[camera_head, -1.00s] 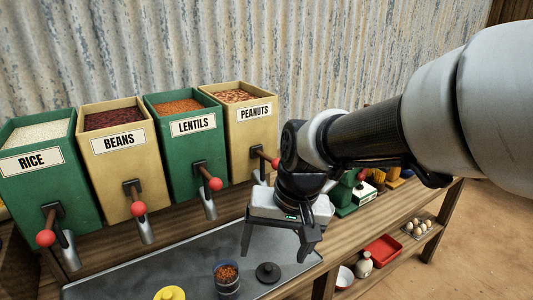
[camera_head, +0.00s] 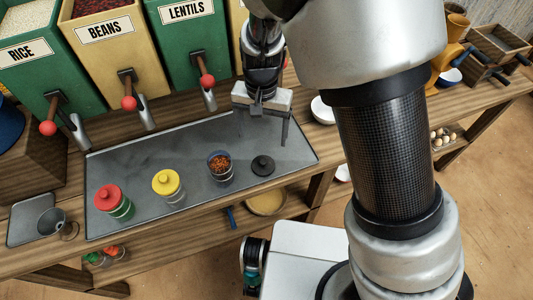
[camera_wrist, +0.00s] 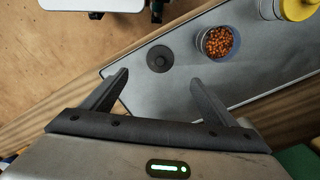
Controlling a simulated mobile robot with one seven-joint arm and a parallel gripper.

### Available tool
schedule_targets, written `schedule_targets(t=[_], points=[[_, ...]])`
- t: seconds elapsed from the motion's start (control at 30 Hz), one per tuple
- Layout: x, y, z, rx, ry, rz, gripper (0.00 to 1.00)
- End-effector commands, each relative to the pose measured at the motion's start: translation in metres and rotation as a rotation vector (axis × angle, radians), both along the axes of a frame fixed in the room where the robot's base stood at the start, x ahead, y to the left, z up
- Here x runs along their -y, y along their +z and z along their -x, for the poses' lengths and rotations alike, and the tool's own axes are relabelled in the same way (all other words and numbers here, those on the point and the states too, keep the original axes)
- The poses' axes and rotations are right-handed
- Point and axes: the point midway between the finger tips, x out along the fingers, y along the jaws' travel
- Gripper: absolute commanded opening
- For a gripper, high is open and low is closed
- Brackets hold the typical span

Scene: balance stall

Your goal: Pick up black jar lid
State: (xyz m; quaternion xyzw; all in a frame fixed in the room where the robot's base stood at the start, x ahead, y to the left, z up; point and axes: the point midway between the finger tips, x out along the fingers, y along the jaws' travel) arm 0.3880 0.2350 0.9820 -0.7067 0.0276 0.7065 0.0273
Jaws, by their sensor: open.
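The black jar lid (camera_head: 263,165) lies flat, knob up, on the grey metal tray near its right front edge. It also shows in the wrist view (camera_wrist: 160,58), beyond and roughly between my fingertips. My gripper (camera_head: 270,128) is open and empty above the tray, behind the lid and apart from it. Its spread fingers show in the wrist view (camera_wrist: 158,72). An open jar of orange-brown lentils (camera_head: 220,167) stands just left of the lid; it also shows in the wrist view (camera_wrist: 217,42).
A yellow-lidded jar (camera_head: 167,185) and a red-lidded jar (camera_head: 113,201) stand further left on the grey tray (camera_head: 150,155). Dispensers with red-knobbed levers stand behind. A white bowl (camera_head: 322,110) sits right of my gripper. A metal cup (camera_head: 53,222) is at far left.

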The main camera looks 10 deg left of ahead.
Motion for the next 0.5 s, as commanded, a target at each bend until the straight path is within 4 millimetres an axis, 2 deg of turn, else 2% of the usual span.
schedule_targets(t=[0.03, 0.3, 0.5], points=[[0.002, -0.015, 0.001, -0.003, -0.002, 0.005, 0.8], [0.002, -0.07, 0.001, -0.002, -0.001, 0.003, 0.8], [0.001, -0.088, 0.0, 0.0, 0.0, 0.0, 0.8]])
